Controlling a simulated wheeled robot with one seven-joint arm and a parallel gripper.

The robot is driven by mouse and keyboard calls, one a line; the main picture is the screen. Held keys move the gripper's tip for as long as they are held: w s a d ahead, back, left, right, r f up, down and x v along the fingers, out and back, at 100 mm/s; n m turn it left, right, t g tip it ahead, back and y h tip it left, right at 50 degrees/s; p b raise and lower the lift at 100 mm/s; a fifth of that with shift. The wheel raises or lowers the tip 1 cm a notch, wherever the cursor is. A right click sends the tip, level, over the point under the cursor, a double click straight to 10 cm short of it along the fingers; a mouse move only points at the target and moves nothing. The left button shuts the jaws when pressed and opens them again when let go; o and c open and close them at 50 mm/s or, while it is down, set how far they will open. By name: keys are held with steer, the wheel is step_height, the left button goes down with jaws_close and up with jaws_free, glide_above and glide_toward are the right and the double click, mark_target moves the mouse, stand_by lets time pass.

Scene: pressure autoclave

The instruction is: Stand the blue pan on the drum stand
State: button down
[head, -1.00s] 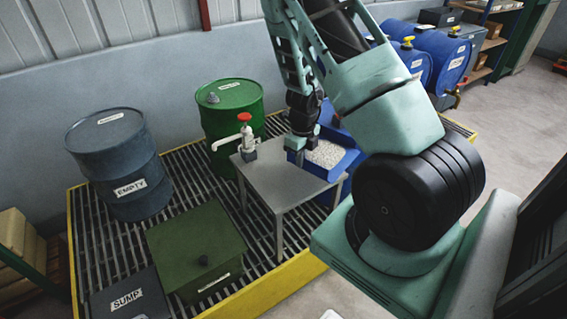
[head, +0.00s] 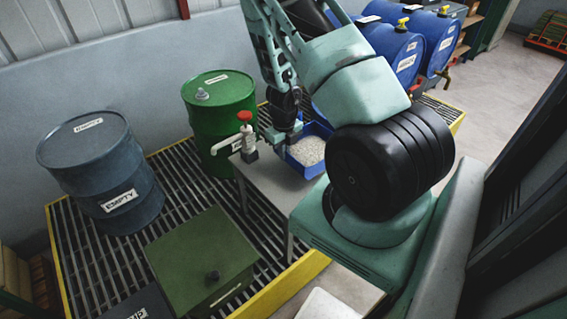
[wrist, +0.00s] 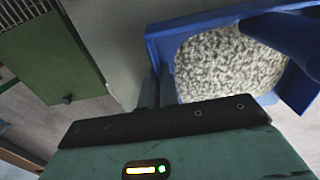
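The blue pan (head: 327,152) holds pale granules and sits at the far right of a grey metal table (head: 262,182) in the head view. It fills the upper right of the wrist view (wrist: 178,22). My gripper (head: 290,140) is at the pan's left side. In the wrist view its dark fingers (wrist: 160,92) close around the pan's near-left wall. My arm hides part of the pan, and I cannot tell whether its base touches the table. Blue drums (head: 395,55) lie on their sides at the back right; their support is mostly hidden.
A pump with a red knob (head: 248,135) stands beside the pan. A green drum (head: 215,115), a grey-blue drum (head: 105,175) and a green box (head: 200,258) stand on the yellow-edged grating (head: 165,190). Open floor (head: 510,75) lies at right.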

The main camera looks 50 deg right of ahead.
mark_target(284, 170)
steer(key=shift+f+b, duration=0.5)
steer(key=shift+f, duration=1.9)
steer(key=shift+f, duration=0.15)
steer(key=c, duration=1.6)
jaws_free()
steer(key=shift+c, duration=0.2)
step_height(284, 170, up, 12)
steer(key=p, duration=0.2)
steer(key=shift+r+p, duration=0.2)
steer(key=shift+p, duration=0.15)
